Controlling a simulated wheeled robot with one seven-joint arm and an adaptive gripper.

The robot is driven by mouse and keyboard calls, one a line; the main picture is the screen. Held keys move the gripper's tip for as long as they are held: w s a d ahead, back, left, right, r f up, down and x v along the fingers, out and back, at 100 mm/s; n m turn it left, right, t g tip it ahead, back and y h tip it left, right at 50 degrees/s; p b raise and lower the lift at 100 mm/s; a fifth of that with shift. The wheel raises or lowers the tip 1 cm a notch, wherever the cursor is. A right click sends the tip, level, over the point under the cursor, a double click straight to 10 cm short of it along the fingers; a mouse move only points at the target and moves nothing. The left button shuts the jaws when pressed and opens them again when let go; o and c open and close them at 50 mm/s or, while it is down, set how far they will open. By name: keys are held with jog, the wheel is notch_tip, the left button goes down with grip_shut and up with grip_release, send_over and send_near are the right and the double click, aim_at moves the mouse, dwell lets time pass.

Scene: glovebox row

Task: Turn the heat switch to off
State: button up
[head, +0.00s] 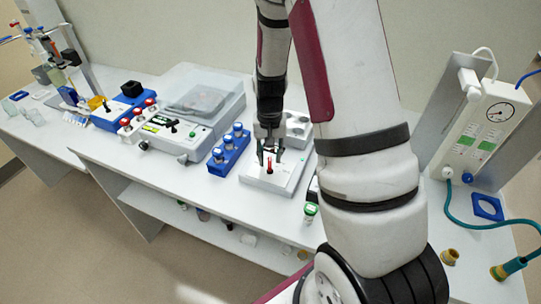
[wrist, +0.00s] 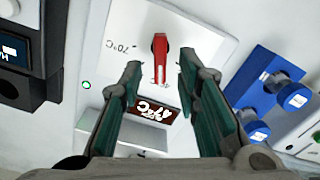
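The heat switch is a small red lever (wrist: 160,52) on the pale top of a heating device (wrist: 205,30). In the head view the red lever (head: 269,167) stands on the device's front part (head: 283,182). My gripper (wrist: 160,66) is open and empty, pointing down at the device. Its two fingertips show on either side of the lever, with visible gaps. I cannot tell whether they are at the lever's height. My gripper (head: 271,152) also shows in the head view.
A blue rack with capped vials (head: 230,149) stands just left of the device. A larger grey instrument (head: 190,130) is beyond it. A green-capped vial (head: 310,213) stands near the bench's front edge. A panel with a gauge (head: 485,130) stands at right.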

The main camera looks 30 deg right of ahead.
jog(key=shift+f, duration=0.3)
grip_shut()
jog(key=shift+n, duration=0.3)
jog(key=n, duration=0.3)
jog(key=shift+a+n+p, duration=0.2)
jog(key=shift+n+p, duration=0.1)
jog(key=shift+p, duration=0.05)
jog(key=n, duration=0.2)
jog(key=n+p, duration=0.1)
jog(key=n, duration=0.1)
jog(key=shift+w+a+n, duration=0.1)
jog(key=shift+a+n, duration=0.1)
jog(key=shift+n, duration=0.1)
grip_release()
